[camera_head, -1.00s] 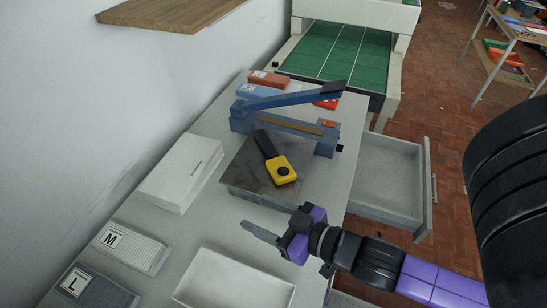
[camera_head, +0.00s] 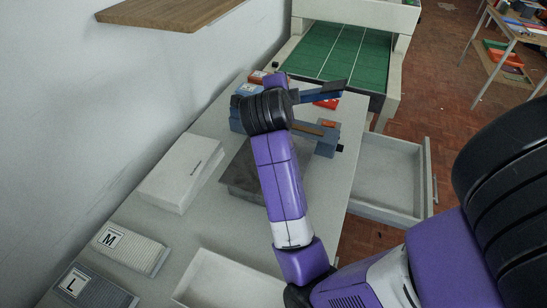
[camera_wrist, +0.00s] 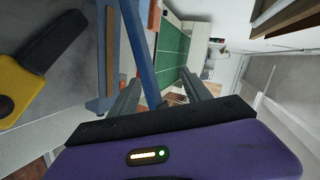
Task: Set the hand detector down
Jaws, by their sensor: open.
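The hand detector, yellow with a black handle, lies on a grey plate at the left of the wrist view (camera_wrist: 40,52), partly cut off by the frame edge. In the head view my arm covers it. My gripper (camera_wrist: 160,80) is open, with its two fingers apart and nothing held between them. It is off to the side of the detector and not touching it. The blue lever of the press (camera_wrist: 140,50) shows in line with the space between the fingers; I cannot tell how far beyond them it is. In the head view the fingers are hidden.
The grey plate (camera_head: 240,172) sits on the table beside the blue press (camera_head: 326,140). A white box (camera_head: 180,172), an open white tray (camera_head: 205,280), and cuff stacks labelled M (camera_head: 130,248) and L (camera_head: 95,288) lie nearer. A drawer (camera_head: 385,180) stands open at right. A shelf (camera_head: 165,12) overhangs upper left.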

